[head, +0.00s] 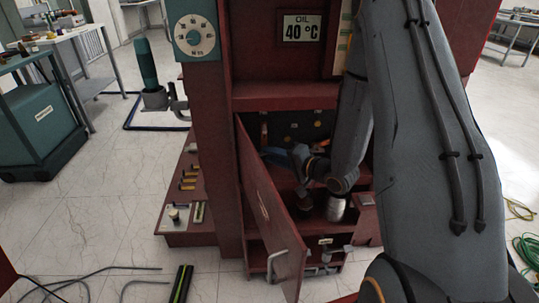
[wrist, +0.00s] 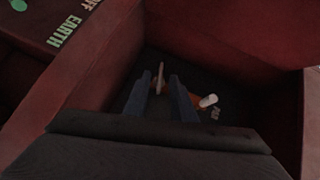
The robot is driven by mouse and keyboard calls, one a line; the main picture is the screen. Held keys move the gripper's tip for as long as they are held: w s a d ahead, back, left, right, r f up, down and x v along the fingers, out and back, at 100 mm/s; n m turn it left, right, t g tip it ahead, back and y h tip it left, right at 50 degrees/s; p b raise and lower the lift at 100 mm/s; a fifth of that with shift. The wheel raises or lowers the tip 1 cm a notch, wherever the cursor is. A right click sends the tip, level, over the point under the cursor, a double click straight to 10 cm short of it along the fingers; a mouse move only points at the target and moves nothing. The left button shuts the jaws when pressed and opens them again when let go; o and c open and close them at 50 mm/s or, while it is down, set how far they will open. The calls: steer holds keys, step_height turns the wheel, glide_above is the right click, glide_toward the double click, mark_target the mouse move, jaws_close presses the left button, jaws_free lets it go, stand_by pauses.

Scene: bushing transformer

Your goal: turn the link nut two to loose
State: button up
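My gripper (wrist: 160,82) reaches into the dark red compartment. In the wrist view its two dark blue fingers stand apart, with a gap between them. A thin pale upright piece (wrist: 160,78) shows in that gap; I cannot tell whether it is link nut two or whether a finger touches it. A small white-ended piece with orange beside it (wrist: 208,101) lies right of the fingers. In the head view my arm enters the open cabinet, and the blue gripper (head: 272,154) points left inside; its fingertips are hard to make out. No link nut is clearly identifiable.
The red cabinet door (head: 270,210) stands open left of my arm. Red walls (wrist: 235,40) close in around the gripper. A panel marked EARTH (wrist: 61,33) is at upper left. A metal cylinder (head: 335,208) stands on the cabinet shelf below my arm.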

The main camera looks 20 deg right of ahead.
steer(key=shift+w+a+f, duration=0.15)
steer(key=shift+w+a, duration=0.25)
steer(key=shift+w, duration=0.2)
jaws_close()
